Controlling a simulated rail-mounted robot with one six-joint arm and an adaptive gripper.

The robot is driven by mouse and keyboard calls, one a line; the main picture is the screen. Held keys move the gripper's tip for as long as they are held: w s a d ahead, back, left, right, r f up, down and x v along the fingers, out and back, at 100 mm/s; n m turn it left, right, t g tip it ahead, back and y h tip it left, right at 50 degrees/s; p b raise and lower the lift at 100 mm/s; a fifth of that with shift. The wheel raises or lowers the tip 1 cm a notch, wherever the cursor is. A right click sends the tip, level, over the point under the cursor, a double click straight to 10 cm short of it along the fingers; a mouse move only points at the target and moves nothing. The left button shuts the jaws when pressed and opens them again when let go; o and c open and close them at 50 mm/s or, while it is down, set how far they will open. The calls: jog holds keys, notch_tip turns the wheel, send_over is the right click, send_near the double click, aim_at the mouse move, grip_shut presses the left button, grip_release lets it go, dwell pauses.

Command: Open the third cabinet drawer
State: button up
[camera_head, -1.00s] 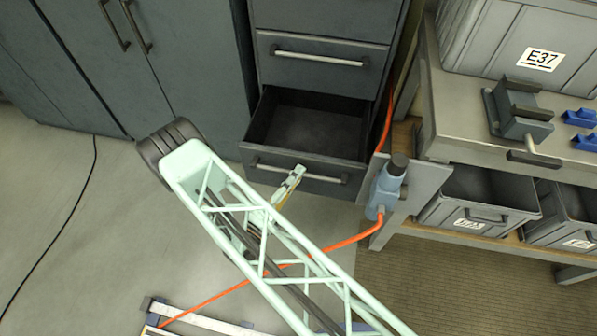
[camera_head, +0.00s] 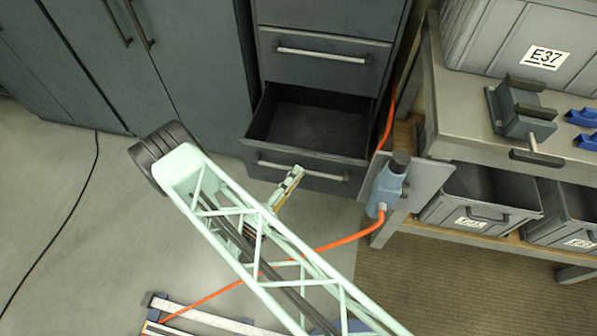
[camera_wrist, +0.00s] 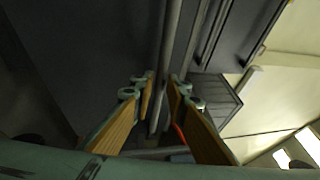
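The grey cabinet (camera_head: 322,58) has stacked drawers with bar handles. The lowest drawer in view (camera_head: 262,128) is pulled out, and its empty dark inside shows. Its bar handle (camera_head: 328,175) runs across the front. My gripper (camera_head: 294,175) is at the left part of this handle in the head view. In the wrist view my gripper (camera_wrist: 161,80) has its two wood-coloured fingers apart, with a grey bar showing between and beyond the tips. I cannot tell whether the fingers touch the handle. The drawer above, with its own handle (camera_head: 320,54), is shut.
A workbench (camera_head: 447,128) with a vise (camera_head: 522,112) and grey bins (camera_head: 482,195) stands at the right. A blue-grey tool (camera_head: 386,188) with an orange hose hangs at its near end. Tall cabinet doors (camera_head: 180,60) are at the left.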

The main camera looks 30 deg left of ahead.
jog(key=s+a+f, duration=0.1)
jog(key=s, duration=0.8)
jog(key=shift+s+f, duration=0.4)
jog(key=shift+r, duration=0.1)
dwell(0.5)
